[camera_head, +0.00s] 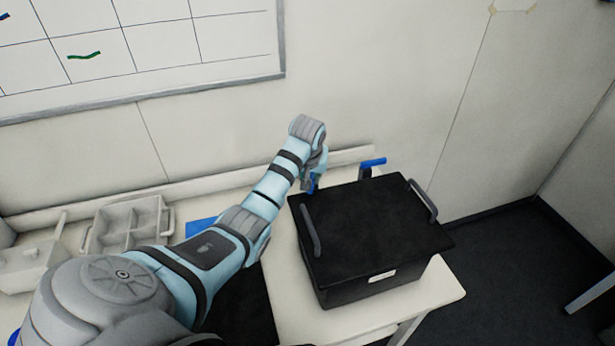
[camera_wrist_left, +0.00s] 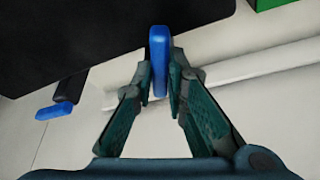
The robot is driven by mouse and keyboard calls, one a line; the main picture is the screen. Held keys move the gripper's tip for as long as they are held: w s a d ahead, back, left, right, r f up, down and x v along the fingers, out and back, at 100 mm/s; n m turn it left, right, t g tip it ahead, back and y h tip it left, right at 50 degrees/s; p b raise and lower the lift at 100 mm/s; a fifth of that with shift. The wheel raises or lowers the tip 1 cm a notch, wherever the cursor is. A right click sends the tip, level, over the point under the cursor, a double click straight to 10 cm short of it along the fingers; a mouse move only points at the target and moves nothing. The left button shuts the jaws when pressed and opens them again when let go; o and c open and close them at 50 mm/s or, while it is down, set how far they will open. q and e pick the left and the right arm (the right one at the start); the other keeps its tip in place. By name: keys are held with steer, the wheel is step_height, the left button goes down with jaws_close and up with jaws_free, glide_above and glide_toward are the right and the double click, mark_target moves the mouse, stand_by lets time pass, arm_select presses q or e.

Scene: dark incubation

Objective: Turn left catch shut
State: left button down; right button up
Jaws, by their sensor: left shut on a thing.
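A black box (camera_head: 375,235) with a flat lid and two grey handles stands on the white table. At its back edge are two blue-handled catches. The left catch (camera_wrist_left: 159,50) is between the fingers of my left gripper (camera_wrist_left: 160,82), which is shut on its blue handle. In the head view my left gripper (camera_head: 312,180) is at the box's back left corner, mostly hidden by my wrist. The right catch (camera_head: 373,162) sticks up behind the lid, its blue end pointing right; it also shows in the left wrist view (camera_wrist_left: 54,111). My right gripper is not in view.
A grey divided tray (camera_head: 130,222) stands on the table at the left, with a pale container (camera_head: 35,262) beside it. A blue flat item (camera_head: 200,228) lies partly behind my arm. A wall is close behind the table. The front right table corner is clear.

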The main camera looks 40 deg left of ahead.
arm_select(q)
steer(key=n, duration=0.1)
steer(key=n+y, duration=0.1)
steer(key=n, duration=0.1)
steer(key=w+d+n+g, duration=0.1)
steer(key=shift+r+n, duration=0.15)
steer(key=shift+n, duration=0.25)
steer(key=shift+a, duration=0.1)
steer(key=c, duration=1.8)
jaws_free()
steer(key=shift+c, duration=0.2)
steer(key=shift+o, duration=1.2)
steer(key=shift+w, duration=0.1)
steer(key=shift+a+f, duration=0.1)
steer(key=shift+f, duration=0.1)
steer(key=v, duration=0.7)
steer(key=shift+w+r, duration=0.2)
steer(key=shift+g, duration=0.3)
